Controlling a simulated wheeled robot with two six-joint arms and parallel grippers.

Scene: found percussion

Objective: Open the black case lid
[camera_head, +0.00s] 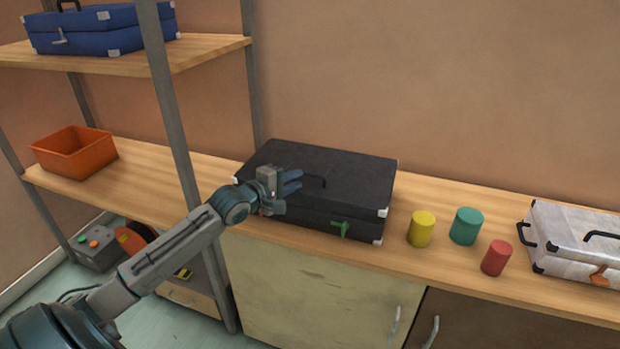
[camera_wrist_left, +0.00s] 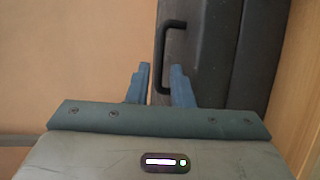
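The black case (camera_head: 345,175) lies flat on the wooden counter with its lid down. It has pale metal corners, a green latch (camera_head: 340,229) on its front and a dark handle (camera_head: 316,181) on the lid. My left gripper (camera_head: 292,181) is over the left part of the lid, close to the handle. In the left wrist view, the two blue fingers (camera_wrist_left: 160,74) are apart with nothing gripped between them. The handle (camera_wrist_left: 166,57) shows just beyond the fingertips, along the black case (camera_wrist_left: 208,50). Whether the fingers touch the lid cannot be told. My right gripper is out of view.
Yellow (camera_head: 421,229), teal (camera_head: 466,226) and red (camera_head: 496,258) cylinders stand right of the case. A white case (camera_head: 570,235) lies farther right. A metal shelf post (camera_head: 172,100) stands left, with a blue case (camera_head: 90,35) above and an orange bin (camera_head: 75,152) below.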

